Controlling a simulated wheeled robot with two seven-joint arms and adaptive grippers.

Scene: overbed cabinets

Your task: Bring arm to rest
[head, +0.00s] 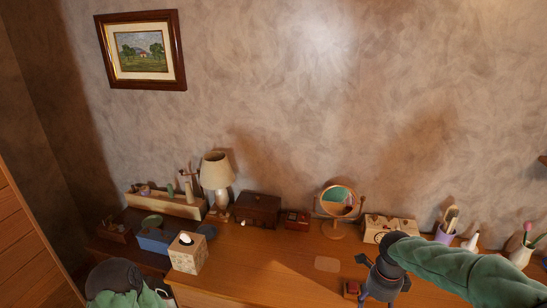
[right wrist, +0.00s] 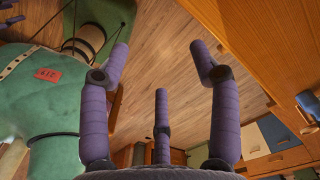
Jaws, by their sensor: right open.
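My right arm, in a green padded sleeve, comes in from the right in the head view. Its dark purple gripper (head: 382,285) points down over the front part of the wooden desk. In the right wrist view the gripper (right wrist: 160,65) has its purple fingers spread wide, with nothing between them and floor boards beyond. A green sleeved part of my body with a dark joint shows at the lower left of the head view. Purple finger-like pieces (right wrist: 68,22) at the top left of the right wrist view may be my left gripper; its state is unclear.
The desk (head: 270,263) has bare room left of the right gripper. A small red item (head: 351,288) lies close beside that gripper. A tissue box (head: 187,257), lamp (head: 217,173), wooden chest (head: 258,209), round mirror (head: 339,203) and purple cup (head: 444,235) line the desk.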

